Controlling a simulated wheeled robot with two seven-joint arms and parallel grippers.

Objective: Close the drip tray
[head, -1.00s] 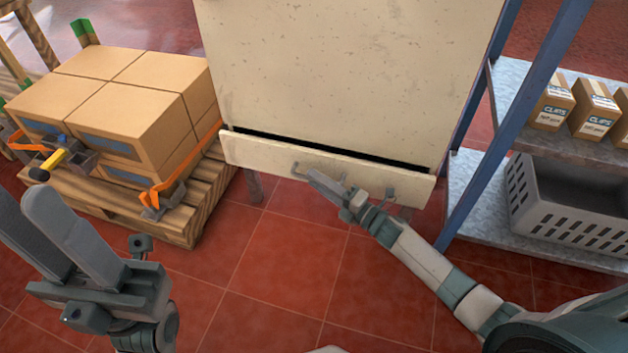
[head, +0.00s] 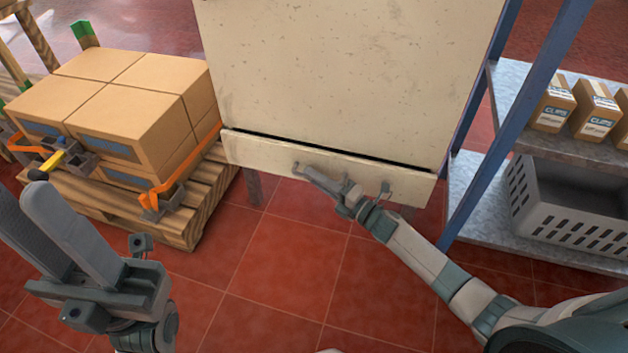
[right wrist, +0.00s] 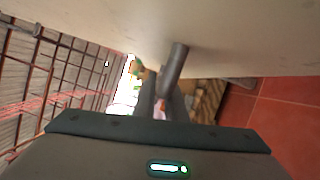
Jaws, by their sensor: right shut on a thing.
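The drip tray (head: 260,155) is a cream, drawer-like front at the bottom of a cream cabinet (head: 340,70). A thin dark slit shows along its top edge, so it stands slightly out. Its grey bar handle (head: 385,191) runs across the front and is partly hidden by my right gripper. My right gripper (head: 322,180) is shut on the handle, in front of the tray. In the right wrist view a grey handle post (right wrist: 174,68) meets the pale front. My left gripper (head: 45,215) is at the lower left, away from the tray; the gap between its fingers is unclear.
Brown cartons (head: 130,100) on a wooden pallet (head: 190,215) stand left of the cabinet, with orange straps. A blue-posted shelf (head: 475,175) on the right holds small boxes (head: 552,105) and a grey crate (head: 575,215). The red tiled floor in front is clear.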

